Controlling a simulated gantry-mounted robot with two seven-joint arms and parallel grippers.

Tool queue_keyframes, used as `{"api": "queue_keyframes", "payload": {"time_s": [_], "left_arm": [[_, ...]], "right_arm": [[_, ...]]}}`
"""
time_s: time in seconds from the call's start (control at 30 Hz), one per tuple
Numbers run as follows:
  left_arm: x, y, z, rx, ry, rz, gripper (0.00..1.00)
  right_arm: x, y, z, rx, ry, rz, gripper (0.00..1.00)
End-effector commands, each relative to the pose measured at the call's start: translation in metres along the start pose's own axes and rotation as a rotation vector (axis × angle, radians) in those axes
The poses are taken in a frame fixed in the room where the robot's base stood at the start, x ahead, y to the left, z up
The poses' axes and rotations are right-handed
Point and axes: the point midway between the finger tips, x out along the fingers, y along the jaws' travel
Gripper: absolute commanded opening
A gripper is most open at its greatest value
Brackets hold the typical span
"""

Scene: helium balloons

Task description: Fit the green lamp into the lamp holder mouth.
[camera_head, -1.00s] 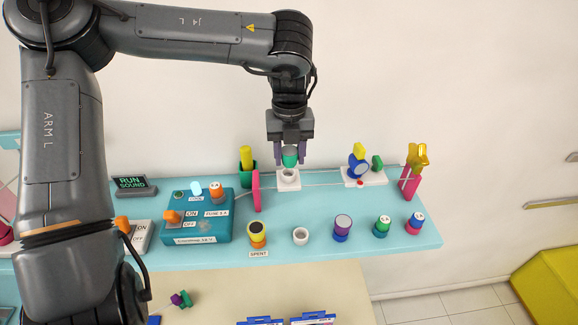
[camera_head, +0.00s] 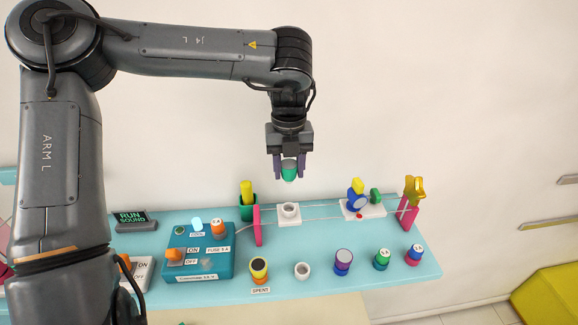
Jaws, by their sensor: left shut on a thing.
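The green lamp (camera_head: 289,171) is a small rounded green piece with a darker cap. My left gripper (camera_head: 289,168) is shut on it, with a purple finger on each side, and holds it in the air. The lamp holder (camera_head: 289,214) is a white block with a round open mouth on the turquoise shelf. The lamp hangs above the holder's mouth with a clear gap between them. The mouth looks empty. My right gripper does not show.
A pink upright plate (camera_head: 257,226) stands just left of the holder. A teal switch box (camera_head: 197,254) is further left. A white base (camera_head: 362,209) with blue and yellow parts is to the right. Several coloured cylinders and a white ring (camera_head: 302,270) line the front.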

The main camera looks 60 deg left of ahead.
Motion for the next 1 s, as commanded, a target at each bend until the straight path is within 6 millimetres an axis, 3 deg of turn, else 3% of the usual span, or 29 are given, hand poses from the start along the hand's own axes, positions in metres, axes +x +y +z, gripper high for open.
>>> {"api": "queue_keyframes", "payload": {"time_s": [0.7,1.0], "left_arm": [[0.058,0.000,0.000,0.000,0.001,0.000,0.12],[0.074,0.000,0.000,0.000,0.000,0.001,0.12]], "right_arm": [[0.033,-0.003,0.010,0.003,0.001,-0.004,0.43],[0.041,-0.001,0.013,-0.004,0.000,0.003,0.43]]}}
